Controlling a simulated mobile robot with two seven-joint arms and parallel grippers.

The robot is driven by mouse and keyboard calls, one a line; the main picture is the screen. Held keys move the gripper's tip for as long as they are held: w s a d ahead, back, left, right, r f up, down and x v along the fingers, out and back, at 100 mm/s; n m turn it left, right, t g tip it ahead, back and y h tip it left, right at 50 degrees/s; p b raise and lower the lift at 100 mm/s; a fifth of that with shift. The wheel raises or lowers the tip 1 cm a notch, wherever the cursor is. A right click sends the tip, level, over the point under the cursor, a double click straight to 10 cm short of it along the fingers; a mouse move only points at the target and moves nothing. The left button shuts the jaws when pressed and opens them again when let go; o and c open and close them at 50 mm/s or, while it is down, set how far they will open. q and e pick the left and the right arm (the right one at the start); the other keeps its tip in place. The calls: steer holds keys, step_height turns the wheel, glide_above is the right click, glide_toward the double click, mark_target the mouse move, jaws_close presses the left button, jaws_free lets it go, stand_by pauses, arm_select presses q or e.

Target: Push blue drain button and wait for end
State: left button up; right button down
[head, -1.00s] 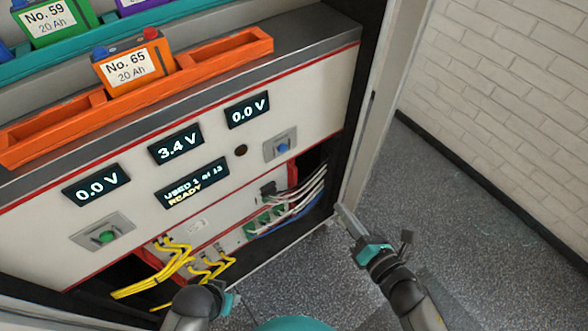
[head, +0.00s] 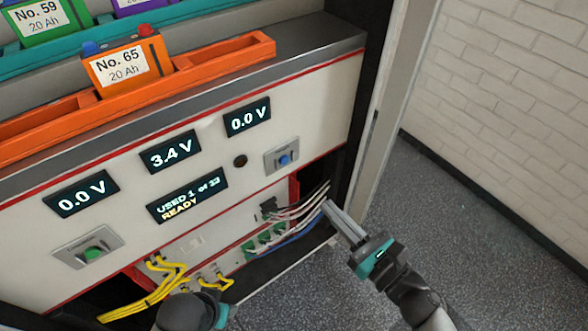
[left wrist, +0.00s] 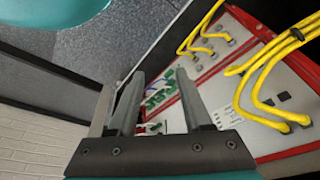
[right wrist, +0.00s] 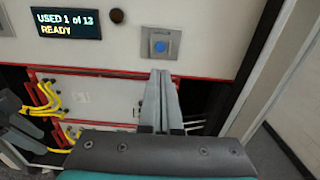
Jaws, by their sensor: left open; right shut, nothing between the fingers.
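The blue drain button (head: 284,159) sits in a grey square plate at the right of the white front panel. It also shows in the right wrist view (right wrist: 160,46), just above and beyond my fingertips. My right gripper (head: 330,206) is shut and empty, below and to the right of the button, in front of the cable opening and apart from the button. In the right wrist view my right gripper (right wrist: 162,74) points up toward the button plate. My left gripper (left wrist: 165,82) is open and empty, low near the yellow cables; its fingers are out of the head view.
A display (head: 187,195) reads USED 1 of 13, READY. Other displays read 0.0 V, 3.4 V and 0.0 V. A green button (head: 93,254) is at the left. Orange battery No. 65 (head: 150,66) stands in the orange tray (head: 225,60). The cabinet's side frame (head: 385,130) stands at the right.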

glide_toward(285, 162)
steer(key=x, duration=0.5)
steer(key=shift+w+b, duration=0.2)
steer(key=shift+b, duration=0.2)
arm_select(q)
steer(key=shift+w+r, duration=0.15)
steer(key=shift+r, duration=0.7)
arm_select(e)
steer(key=shift+x, duration=0.75)
steer(key=shift+a, duration=0.1)
